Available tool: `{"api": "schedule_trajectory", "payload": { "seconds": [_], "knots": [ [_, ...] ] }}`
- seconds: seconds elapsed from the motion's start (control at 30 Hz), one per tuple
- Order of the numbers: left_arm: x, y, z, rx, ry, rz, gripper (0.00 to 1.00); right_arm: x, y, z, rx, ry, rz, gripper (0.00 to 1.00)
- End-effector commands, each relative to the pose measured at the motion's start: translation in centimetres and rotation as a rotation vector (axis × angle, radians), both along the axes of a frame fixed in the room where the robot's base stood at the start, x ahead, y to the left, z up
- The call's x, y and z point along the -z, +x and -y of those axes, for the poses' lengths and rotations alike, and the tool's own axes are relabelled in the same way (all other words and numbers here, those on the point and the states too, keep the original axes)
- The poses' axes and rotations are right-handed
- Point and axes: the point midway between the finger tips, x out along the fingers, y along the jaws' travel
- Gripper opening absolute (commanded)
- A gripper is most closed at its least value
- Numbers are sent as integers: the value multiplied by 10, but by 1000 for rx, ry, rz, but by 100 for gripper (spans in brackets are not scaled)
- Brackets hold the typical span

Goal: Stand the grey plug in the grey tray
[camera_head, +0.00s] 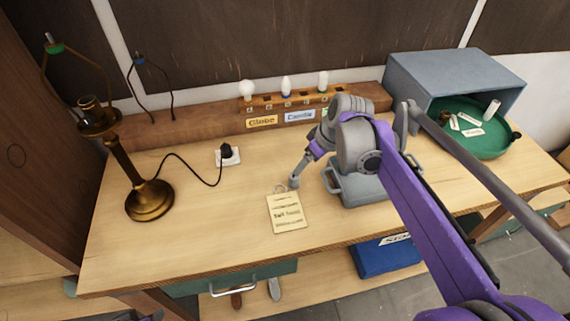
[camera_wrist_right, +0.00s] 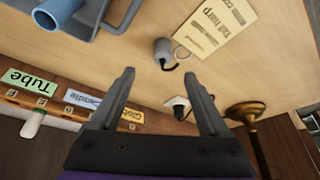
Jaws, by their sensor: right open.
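The grey plug (camera_head: 294,183) stands on the bench top just above the paper tag. It also shows in the right wrist view (camera_wrist_right: 163,50), with a short dark cord at its base. The grey tray (camera_head: 358,194), a blue-grey container with a side handle, sits to the plug's right, partly hidden by my right arm. My right gripper (camera_head: 302,166) is close to the plug in the head view. In the right wrist view its two fingers (camera_wrist_right: 158,78) are apart with nothing held between them. My left gripper is not in view.
A brass lamp (camera_head: 150,199) stands left, its cord running to a black plug in a white socket (camera_head: 228,156). A paper tag (camera_head: 287,211) lies nearby. A bulb rack (camera_head: 300,101) is behind. A grey box with a green tray (camera_head: 465,112) is right. The front left bench is clear.

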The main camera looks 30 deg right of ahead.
Motion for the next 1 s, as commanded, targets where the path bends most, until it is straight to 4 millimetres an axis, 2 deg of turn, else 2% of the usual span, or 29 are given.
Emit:
{"api": "schedule_trajectory", "payload": {
  "seconds": [0.3,0.53,0.8,1.0],
  "knots": [
    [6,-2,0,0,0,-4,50,42,16,-5,-2,0,-1,79],
    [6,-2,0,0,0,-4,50,58,22,-8,0,0,-1,79],
    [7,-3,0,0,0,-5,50,94,34,-15,0,0,0,79],
    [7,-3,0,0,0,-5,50,101,36,-16,1,0,0,79]
  ]
}}
